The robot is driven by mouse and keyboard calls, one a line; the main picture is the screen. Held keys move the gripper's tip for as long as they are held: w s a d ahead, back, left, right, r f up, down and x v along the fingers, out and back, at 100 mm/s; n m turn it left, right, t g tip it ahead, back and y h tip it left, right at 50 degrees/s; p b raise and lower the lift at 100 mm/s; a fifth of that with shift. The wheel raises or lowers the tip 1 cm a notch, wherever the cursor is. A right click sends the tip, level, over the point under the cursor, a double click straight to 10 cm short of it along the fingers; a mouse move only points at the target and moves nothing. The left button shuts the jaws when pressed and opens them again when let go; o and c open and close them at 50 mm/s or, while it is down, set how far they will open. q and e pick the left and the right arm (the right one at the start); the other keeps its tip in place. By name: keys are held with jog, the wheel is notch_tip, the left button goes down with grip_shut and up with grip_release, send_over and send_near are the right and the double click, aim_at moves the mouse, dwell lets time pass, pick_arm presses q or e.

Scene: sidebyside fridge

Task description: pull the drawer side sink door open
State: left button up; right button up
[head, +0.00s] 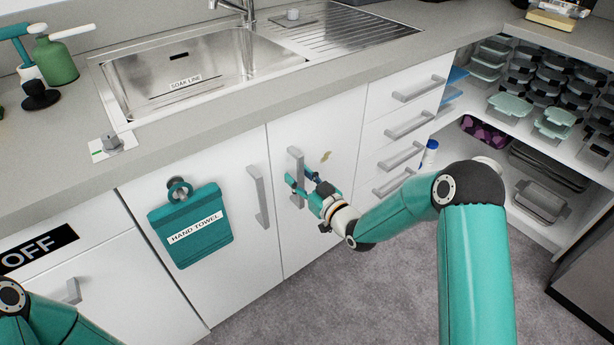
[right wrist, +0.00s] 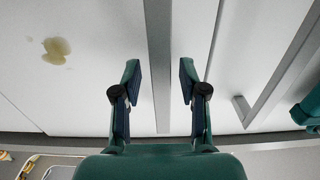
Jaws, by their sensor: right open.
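The drawer side sink door (head: 335,140) is white, sits flush with the cabinet front and has a small yellowish stain. Its grey upright bar handle (head: 295,160) is near its left edge. My right gripper (head: 302,182) is at this handle, open, with one finger on each side of it. In the right wrist view the bar (right wrist: 158,60) runs between the two fingertips (right wrist: 159,75), with a gap on both sides. The other sink door (head: 190,170) is shut, with its own handle (head: 258,195). Only a part of my left arm shows; its gripper is out of view.
A teal hand towel (head: 190,232) hangs on the other sink door. Drawers (head: 403,125) with grey handles stand to the right, then an open shelf corner (head: 480,135) with containers. The grey floor (head: 330,300) before the doors looks clear, apart from my arm.

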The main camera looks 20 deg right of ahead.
jog(key=shift+c, duration=0.2)
grip_shut()
